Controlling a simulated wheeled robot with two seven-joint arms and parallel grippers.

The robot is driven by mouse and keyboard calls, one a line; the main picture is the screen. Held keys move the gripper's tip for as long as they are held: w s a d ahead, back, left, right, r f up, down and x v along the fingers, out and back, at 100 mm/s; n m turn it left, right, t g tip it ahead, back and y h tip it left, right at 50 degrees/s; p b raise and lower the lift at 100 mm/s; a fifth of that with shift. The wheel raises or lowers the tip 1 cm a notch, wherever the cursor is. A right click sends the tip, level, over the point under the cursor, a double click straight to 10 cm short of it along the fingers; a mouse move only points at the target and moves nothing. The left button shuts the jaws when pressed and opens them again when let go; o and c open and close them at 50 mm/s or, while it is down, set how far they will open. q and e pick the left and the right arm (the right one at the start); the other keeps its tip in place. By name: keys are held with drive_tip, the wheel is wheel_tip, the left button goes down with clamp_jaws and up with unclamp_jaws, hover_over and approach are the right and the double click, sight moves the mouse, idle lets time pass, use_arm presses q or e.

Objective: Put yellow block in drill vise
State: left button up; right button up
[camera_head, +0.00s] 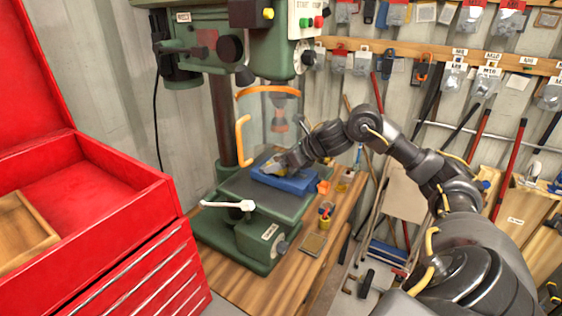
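The blue drill vise (289,184) sits on the green table of the drill press. A small patch of yellow, which looks like the yellow block (280,169), shows at the top of the vise, right at my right gripper (273,165). The gripper reaches in from the right, low over the vise. It is too small and overlapped to tell whether its fingers are shut on the block, or whether the block is between the jaws or just above them. My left gripper is not in view.
The drill press (270,50) stands over the vise, with a clear guard with orange edges (243,140) around the drill. A lever with a white handle (228,205) is in front. A red tool chest (110,230) stands at left. Small items lie on the wooden bench (235,288).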

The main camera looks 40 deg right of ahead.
drive_tip(key=shift+a+f, duration=0.1)
drive_tip(key=shift+r+p, duration=0.25)
drive_tip(key=shift+p, duration=0.05)
drive_tip(key=b+v, duration=0.7)
drive_tip(key=v, duration=0.2)
drive_tip(key=shift+s, duration=0.45)
drive_tip(key=shift+s+d+r+b, duration=0.3)
drive_tip(key=shift+s+r+b, duration=0.15)
drive_tip(key=shift+r+b, duration=0.15)
drive_tip(key=shift+s+r, duration=0.25)
drive_tip(key=shift+r, duration=0.05)
drive_tip(key=shift+d, duration=0.1)
